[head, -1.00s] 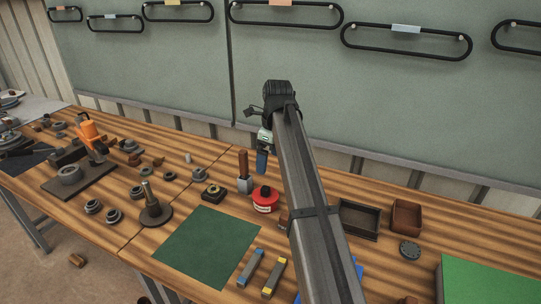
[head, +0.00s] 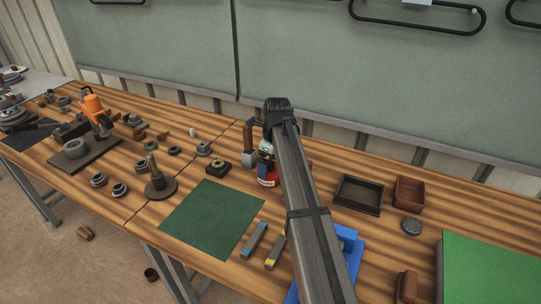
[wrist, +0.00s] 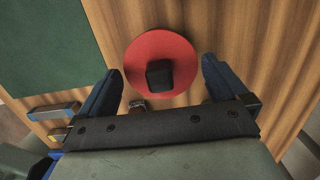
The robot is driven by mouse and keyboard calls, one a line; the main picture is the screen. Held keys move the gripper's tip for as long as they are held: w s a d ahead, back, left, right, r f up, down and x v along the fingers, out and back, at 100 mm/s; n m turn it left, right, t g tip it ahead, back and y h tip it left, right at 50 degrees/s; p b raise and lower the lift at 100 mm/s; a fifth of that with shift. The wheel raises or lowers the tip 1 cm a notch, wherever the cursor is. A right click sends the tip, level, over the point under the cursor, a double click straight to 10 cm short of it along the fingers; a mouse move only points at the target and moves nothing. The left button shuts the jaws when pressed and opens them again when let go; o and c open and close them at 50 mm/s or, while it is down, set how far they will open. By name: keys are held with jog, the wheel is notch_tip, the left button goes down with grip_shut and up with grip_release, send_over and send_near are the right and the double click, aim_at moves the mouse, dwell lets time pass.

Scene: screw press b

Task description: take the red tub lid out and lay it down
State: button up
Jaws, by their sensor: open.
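The red tub (head: 266,182) stands on the wooden bench, partly hidden behind my arm in the head view. In the wrist view its round red lid (wrist: 185,52) shows from above, with a black knob (wrist: 159,74) near the middle. My gripper (wrist: 161,70) is open and above the lid, its two blue fingers on either side of the lid and nothing held between them. In the head view my gripper (head: 265,152) hangs just over the tub. Whether the fingers touch the lid, I cannot tell.
A green mat (head: 212,218) lies left of the tub, mostly bare. Blue and yellow-ended bars (head: 253,240) lie in front. A dark tray (head: 358,194) and a brown box (head: 409,193) stand to the right. A wood-handled tool (head: 248,140) stands close behind the tub.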

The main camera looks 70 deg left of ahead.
jog(key=shift+f, duration=0.25)
jog(key=c, duration=0.8)
